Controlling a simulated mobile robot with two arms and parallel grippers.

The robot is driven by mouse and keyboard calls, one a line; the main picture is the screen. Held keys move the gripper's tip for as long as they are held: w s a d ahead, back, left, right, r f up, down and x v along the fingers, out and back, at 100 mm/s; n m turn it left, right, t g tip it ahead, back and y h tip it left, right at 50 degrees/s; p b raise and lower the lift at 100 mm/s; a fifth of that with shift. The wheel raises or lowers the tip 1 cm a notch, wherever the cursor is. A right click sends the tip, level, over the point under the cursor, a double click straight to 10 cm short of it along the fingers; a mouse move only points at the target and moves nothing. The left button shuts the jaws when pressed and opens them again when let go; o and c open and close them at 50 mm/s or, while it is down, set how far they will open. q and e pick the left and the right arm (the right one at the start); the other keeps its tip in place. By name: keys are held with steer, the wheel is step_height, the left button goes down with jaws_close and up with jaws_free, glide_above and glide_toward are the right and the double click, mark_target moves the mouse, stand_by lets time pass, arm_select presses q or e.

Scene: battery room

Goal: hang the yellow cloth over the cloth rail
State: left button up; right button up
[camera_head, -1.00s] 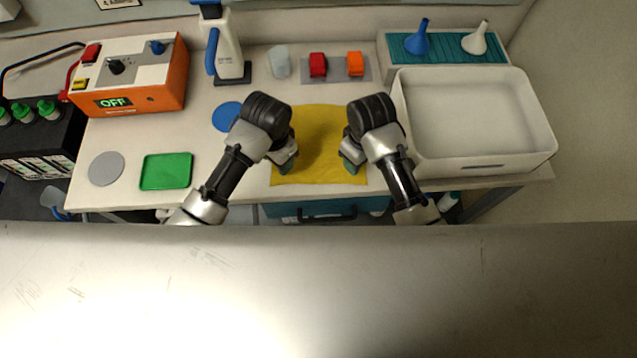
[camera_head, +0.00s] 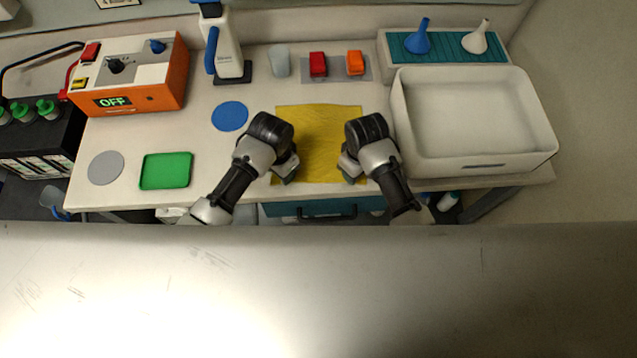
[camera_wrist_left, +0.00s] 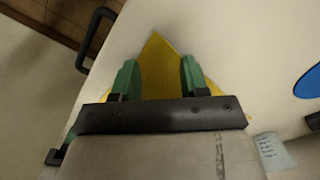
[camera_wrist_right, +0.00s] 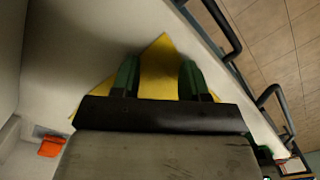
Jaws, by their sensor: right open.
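The yellow cloth (camera_head: 325,125) lies flat on the worktop near its front edge. My left gripper (camera_head: 290,174) is over the cloth's front left part; in the left wrist view its green fingers (camera_wrist_left: 158,75) stand apart, open, with a cloth corner (camera_wrist_left: 158,55) between and beyond them. My right gripper (camera_head: 350,172) is over the front right part; in the right wrist view its fingers (camera_wrist_right: 158,75) are also open, with a cloth corner (camera_wrist_right: 160,55) between them. I cannot make out which bar, if any, is the cloth rail.
A white tub (camera_head: 475,165) stands close on the right. A blue disc (camera_head: 230,116), a green tray (camera_head: 166,171) and a grey disc (camera_head: 106,168) lie on the left. Red (camera_head: 318,64) and orange (camera_head: 355,63) blocks sit behind. A black handle (camera_head: 326,214) is below the front edge.

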arm_select(q)
steer(key=shift+f, duration=0.1)
jaws_close()
arm_select(e)
jaws_close()
arm_select(q)
steer(key=shift+a, duration=0.1)
arm_select(e)
steer(key=shift+r, duration=0.1)
